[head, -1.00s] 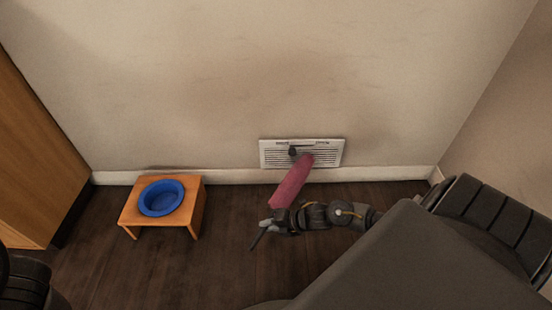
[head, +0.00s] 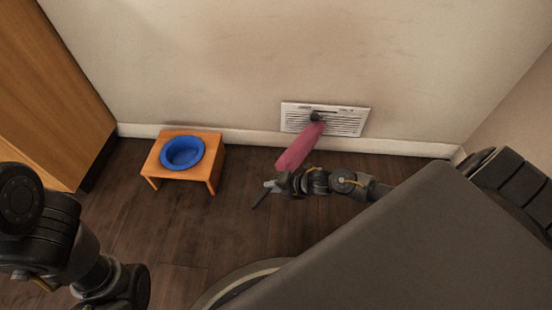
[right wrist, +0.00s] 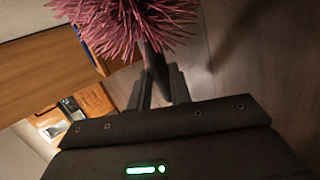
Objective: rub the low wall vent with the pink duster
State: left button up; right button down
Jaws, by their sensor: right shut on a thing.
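The low wall vent (head: 350,122) is a white slatted grille just above the baseboard, with a small dark knob-like piece on its front. The pink duster (head: 300,146) slants up from my right gripper (head: 270,190), its far end overlapping the vent's lower middle in the head view. I cannot tell whether it touches the slats. In the right wrist view, the fingers of my right gripper (right wrist: 158,88) are shut on the dark handle, with the fluffy pink duster head (right wrist: 125,25) beyond. My left arm shows at the lower left of the head view, but its gripper is out of frame.
A small orange wooden stand (head: 207,165) with a blue bowl (head: 182,152) is on the dark floor left of the vent. A wooden cabinet (head: 45,90) stands at the far left. The floor between stand and duster is clear.

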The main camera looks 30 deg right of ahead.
aim_at(254, 205)
jog(key=w+a, duration=0.4)
jog(key=a, duration=0.1)
dwell(0.7)
jog(key=shift+s+a+p, duration=0.7)
jog(key=shift+s+a, duration=0.2)
jog(key=shift+s, duration=0.3)
jog(key=shift+s+a+p, duration=0.65)
jog(key=shift+s+a, duration=0.25)
jog(key=shift+s, duration=0.3)
jog(key=shift+s+a+p, duration=0.55)
jog(key=shift+s+a, duration=0.35)
jog(key=shift+s, duration=0.3)
